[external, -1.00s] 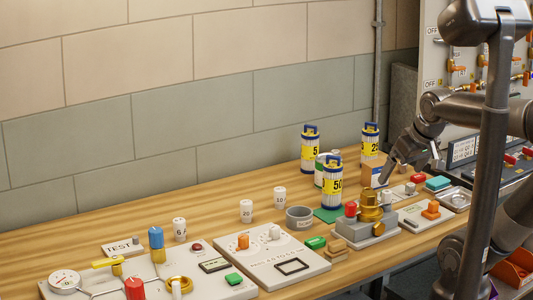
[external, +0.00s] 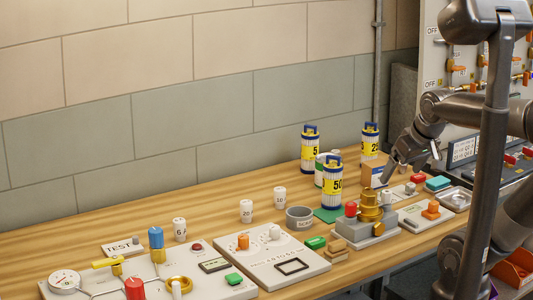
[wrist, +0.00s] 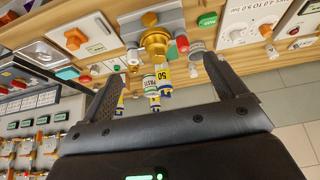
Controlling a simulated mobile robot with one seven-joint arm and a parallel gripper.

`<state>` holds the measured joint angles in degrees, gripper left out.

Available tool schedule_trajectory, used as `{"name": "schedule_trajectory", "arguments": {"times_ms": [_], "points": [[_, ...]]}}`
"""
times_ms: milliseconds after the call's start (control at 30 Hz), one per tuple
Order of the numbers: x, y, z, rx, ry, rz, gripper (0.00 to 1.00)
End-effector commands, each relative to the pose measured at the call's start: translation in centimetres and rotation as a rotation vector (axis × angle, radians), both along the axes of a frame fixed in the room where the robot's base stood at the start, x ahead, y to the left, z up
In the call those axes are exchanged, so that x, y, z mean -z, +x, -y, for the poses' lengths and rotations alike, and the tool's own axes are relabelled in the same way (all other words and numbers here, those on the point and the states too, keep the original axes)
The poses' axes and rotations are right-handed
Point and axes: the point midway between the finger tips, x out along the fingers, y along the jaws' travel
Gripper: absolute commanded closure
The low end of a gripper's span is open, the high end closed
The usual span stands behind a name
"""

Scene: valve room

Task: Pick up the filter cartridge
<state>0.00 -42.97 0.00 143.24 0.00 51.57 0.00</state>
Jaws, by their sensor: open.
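Three filter cartridges with white bodies, yellow labels and blue handles stand upright on the wooden bench. The one marked 50 (external: 333,187) is nearest, on a green mat (external: 323,215); one marked 5 (external: 310,150) stands behind it, and one whose label is partly hidden (external: 370,140) is further right. My gripper (external: 385,180) is above the bench, right of the 50 cartridge and apart from it. In the wrist view my gripper (wrist: 163,72) is open and empty, with the 50 cartridge (wrist: 165,75) seen beyond, between the fingers. Parts of other cartridges show below it.
A brass valve on a grey block (external: 370,207) stands close by, in front of the gripper. A grey ring (external: 299,218) and panels lie left. The bench's back left is clear.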

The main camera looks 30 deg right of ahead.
Motion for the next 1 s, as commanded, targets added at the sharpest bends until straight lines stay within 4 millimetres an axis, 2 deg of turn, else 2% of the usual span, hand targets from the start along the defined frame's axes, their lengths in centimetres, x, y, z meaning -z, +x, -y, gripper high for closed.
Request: {"name": "schedule_trajectory", "arguments": {"times_ms": [33, 133, 367, 467, 567, 667, 800, 1000], "points": [[0.0, 0.0, 0.0, 0.000, 0.000, 0.000, 0.15], [0.0, 0.0, 0.0, 0.000, 0.000, 0.000, 0.23], [-0.1, 0.1, 0.0, 0.001, 0.000, 0.000, 0.23], [-0.6, 0.8, 0.1, 0.007, -0.001, -0.002, 0.23], [-1.9, 2.8, 0.3, 0.023, -0.001, -0.009, 0.23], [-3.6, 5.7, 0.7, 0.049, -0.001, -0.017, 0.23], [-5.7, 10.5, 1.4, 0.089, -0.002, -0.029, 0.23], [-7.6, 17.7, 2.5, 0.145, -0.002, -0.042, 0.23]]}}
